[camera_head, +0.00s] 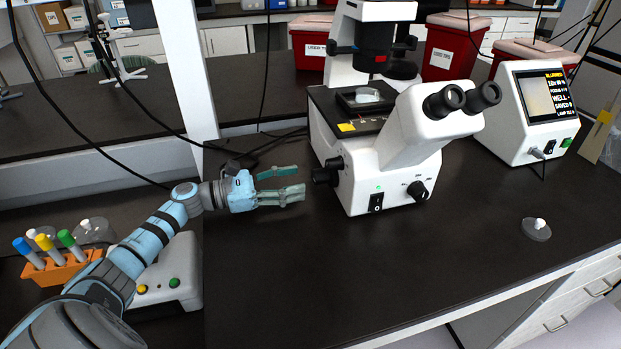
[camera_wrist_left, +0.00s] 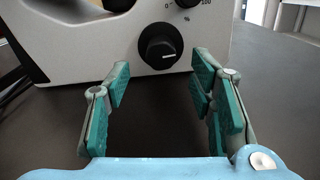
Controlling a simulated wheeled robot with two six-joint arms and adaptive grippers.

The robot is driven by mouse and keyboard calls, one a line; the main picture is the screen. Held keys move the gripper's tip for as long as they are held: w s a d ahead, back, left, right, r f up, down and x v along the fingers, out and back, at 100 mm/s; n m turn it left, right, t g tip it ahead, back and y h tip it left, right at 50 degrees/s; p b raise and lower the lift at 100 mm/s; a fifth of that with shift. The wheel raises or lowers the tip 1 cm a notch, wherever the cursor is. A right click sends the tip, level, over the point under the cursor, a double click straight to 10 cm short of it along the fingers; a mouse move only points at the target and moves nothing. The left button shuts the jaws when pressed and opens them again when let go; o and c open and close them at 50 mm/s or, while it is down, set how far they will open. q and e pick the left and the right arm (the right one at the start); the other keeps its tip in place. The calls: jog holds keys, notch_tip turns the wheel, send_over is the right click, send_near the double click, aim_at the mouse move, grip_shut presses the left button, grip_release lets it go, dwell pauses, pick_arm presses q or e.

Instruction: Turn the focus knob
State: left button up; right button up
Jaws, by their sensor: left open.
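The white microscope (camera_head: 375,185) stands on the dark bench. A black focus knob (camera_head: 325,175) sticks out from its left side. In the left wrist view a round black knob (camera_wrist_left: 160,47) with a white pointer line sits on a pale panel, ahead of the gap between my fingers. My left gripper (camera_head: 300,181) is open and empty, just left of the side knob and apart from it. Its teal-padded fingers also show in the left wrist view (camera_wrist_left: 162,78), spread wide. My right gripper is not in view.
A control unit with a screen (camera_head: 533,110) stands at the right. A small clear dish (camera_head: 536,229) lies near the right edge. An orange tube rack (camera_head: 62,268) is at the left. Dark cables run behind my left gripper. The bench front is clear.

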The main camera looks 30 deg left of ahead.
aim_at(313, 178)
pick_arm(q)
jog(key=x, duration=0.5)
jog(key=c, duration=1.2)
